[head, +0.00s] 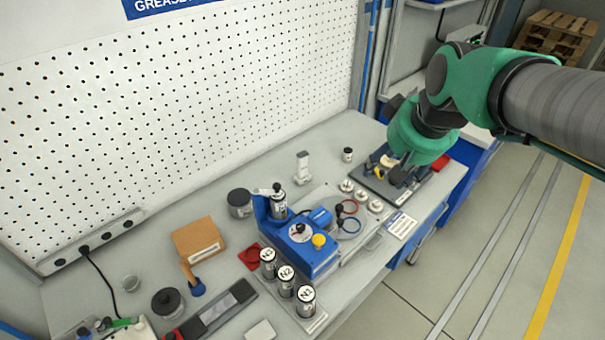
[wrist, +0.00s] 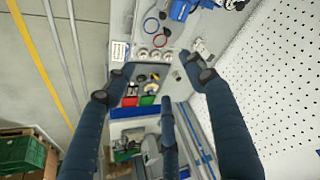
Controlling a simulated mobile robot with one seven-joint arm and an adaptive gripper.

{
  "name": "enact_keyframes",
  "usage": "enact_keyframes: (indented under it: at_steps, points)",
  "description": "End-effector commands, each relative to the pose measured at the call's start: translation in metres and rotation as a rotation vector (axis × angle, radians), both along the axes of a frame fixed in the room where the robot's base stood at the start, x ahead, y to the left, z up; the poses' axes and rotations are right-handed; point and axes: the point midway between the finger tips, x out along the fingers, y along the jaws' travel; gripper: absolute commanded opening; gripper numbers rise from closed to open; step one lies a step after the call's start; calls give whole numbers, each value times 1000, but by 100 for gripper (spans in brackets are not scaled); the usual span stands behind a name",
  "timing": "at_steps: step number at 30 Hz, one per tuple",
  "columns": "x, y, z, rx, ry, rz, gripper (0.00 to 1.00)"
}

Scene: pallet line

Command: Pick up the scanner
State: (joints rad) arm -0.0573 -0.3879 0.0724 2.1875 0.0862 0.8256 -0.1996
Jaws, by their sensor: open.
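No scanner can be picked out with certainty. A small white upright device (head: 302,168) stands on the bench near the pegboard; it may be the scanner. It also shows in the wrist view (wrist: 203,48), beside the right fingertip. A dark tray (head: 372,181) at the bench's right end holds small yellow and dark items (wrist: 142,78), too small to name. My gripper (head: 397,172) is over this tray, partly hiding it. In the wrist view my gripper (wrist: 155,66) is open, its fingers spread wide with nothing between them.
A blue machine (head: 305,247) stands mid-bench, with labelled canisters (head: 286,281) in front. Three pale round pieces (head: 361,194) and a white card (head: 401,226) lie left of the tray. A small dark-lidded jar (head: 347,155) stands behind. The pegboard (head: 190,100) bounds the back.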

Motion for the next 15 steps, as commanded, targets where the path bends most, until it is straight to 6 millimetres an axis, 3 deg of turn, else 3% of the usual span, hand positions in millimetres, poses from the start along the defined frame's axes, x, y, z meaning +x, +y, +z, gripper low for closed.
enact_keyframes:
  at_steps: [7, 15]
  points:
    - [72, 23, -2, -3, 16, 77, 55]
    - [146, 50, -19, -6, 28, 159, 55]
